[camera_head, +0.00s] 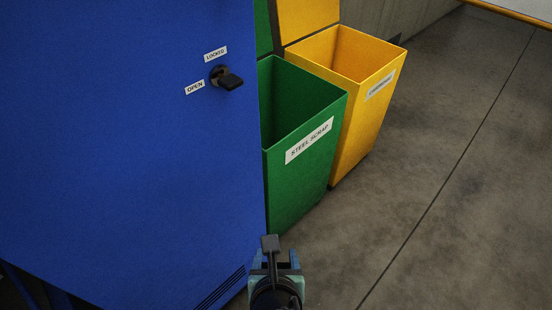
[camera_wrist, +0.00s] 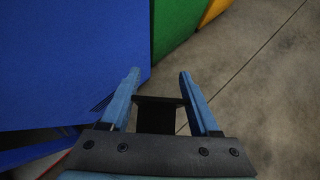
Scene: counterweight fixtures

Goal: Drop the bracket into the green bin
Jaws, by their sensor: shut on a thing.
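The green bin (camera_head: 300,180) stands on the floor at the centre of the head view, open at the top, with a "STEEL SCRAP" label on its front. Its left part is hidden behind a blue cabinet. In the wrist view only a green side wall (camera_wrist: 175,28) shows at the top. My gripper (camera_head: 275,260) is low in the head view, in front of the bin and apart from it. It is shut on the dark bracket (camera_head: 270,244), which sits between the blue fingers. The bracket also shows in the wrist view (camera_wrist: 157,117).
The blue cabinet (camera_head: 120,130) fills the left, with a black knob (camera_head: 228,79) between "LOCKED" and "OPEN" labels. An open yellow bin (camera_head: 365,125) stands right behind the green bin. The grey floor (camera_head: 460,180) at the right is clear. A table edge shows at top right.

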